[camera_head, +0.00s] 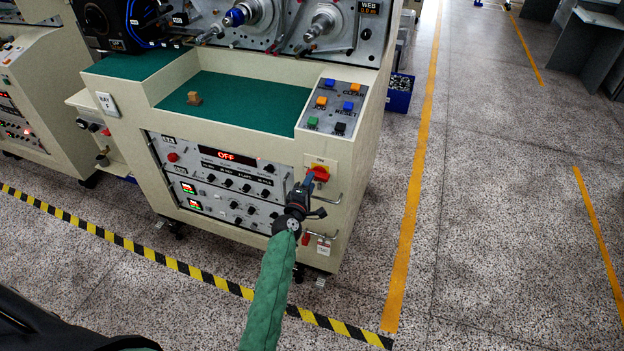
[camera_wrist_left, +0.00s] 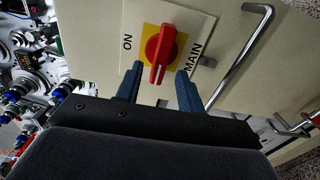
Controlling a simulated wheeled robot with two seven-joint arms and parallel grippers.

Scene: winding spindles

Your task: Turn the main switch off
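The main switch is a red knob (camera_head: 320,173) on a yellow and white plate at the right front corner of the machine. In the left wrist view, the knob (camera_wrist_left: 160,55) has its grip running crosswise to the line between "ON" and "MAIN". My left gripper (camera_head: 304,186) is in front of the switch, partly covering it in the head view. In the wrist view, its two blue fingers (camera_wrist_left: 160,70) are open, one on each side of the knob's near end. Gaps show at both sides; I cannot tell the depth. My right gripper is not in view.
A red "OFF" display (camera_head: 226,156) is lit on the front panel. Metal handles (camera_wrist_left: 240,60) stick out beside the switch plate. Coloured push buttons (camera_head: 336,105) sit on the sloped panel above. The speckled floor (camera_head: 480,200) to the right is clear.

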